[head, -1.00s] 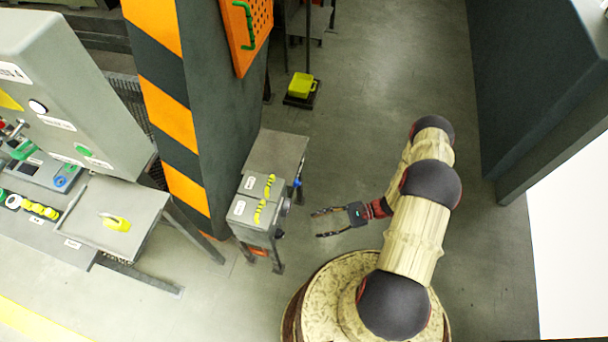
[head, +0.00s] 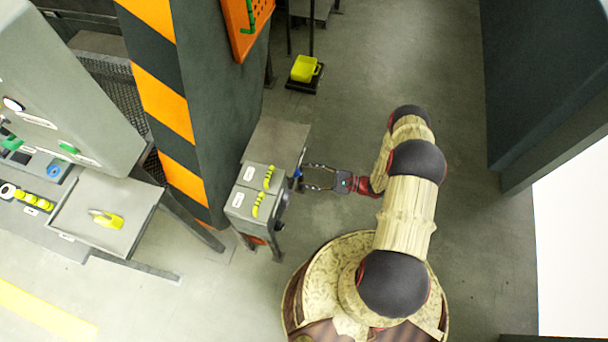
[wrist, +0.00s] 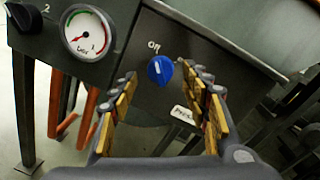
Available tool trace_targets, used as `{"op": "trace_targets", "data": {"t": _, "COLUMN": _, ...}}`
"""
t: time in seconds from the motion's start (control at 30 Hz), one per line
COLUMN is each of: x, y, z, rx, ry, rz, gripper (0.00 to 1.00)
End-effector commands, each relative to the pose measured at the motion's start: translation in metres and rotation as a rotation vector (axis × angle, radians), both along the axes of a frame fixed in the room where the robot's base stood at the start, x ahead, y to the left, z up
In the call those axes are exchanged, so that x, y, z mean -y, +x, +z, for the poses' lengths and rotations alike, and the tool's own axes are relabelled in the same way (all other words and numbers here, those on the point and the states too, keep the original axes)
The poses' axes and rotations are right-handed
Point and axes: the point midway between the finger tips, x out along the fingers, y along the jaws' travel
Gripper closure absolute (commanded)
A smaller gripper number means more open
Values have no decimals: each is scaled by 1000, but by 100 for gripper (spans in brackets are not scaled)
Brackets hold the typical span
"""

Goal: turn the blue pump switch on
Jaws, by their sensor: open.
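My gripper (wrist: 162,93) is open, with one yellow-padded finger on each side of the knob as seen in the wrist view. In the head view my gripper (head: 304,177) reaches left to the knob. I cannot tell whether the fingers touch it.
A pressure gauge (wrist: 88,32) and a black knob (wrist: 24,18) sit left of the switch. The grey box (head: 252,190) carries yellow handles. A striped pillar (head: 165,100) stands behind it. A yellow item (head: 304,68) lies on the floor further back. Floor to the right is clear.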

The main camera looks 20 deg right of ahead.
Motion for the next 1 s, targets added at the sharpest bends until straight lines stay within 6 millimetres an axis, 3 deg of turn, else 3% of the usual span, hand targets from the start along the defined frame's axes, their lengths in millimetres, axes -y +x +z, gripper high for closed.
{"op": "trace_targets", "data": {"t": 0.2, "x": -14, "y": 9, "z": 0, "rx": 1, "ry": -1, "rz": 0, "gripper": 53}}
{"op": "trace_targets", "data": {"t": 0.47, "x": -16, "y": 10, "z": 1, "rx": 0, "ry": -1, "rz": 0, "gripper": 53}}
{"op": "trace_targets", "data": {"t": 1.0, "x": -15, "y": 10, "z": 0, "rx": 0, "ry": -1, "rz": 0, "gripper": 83}}
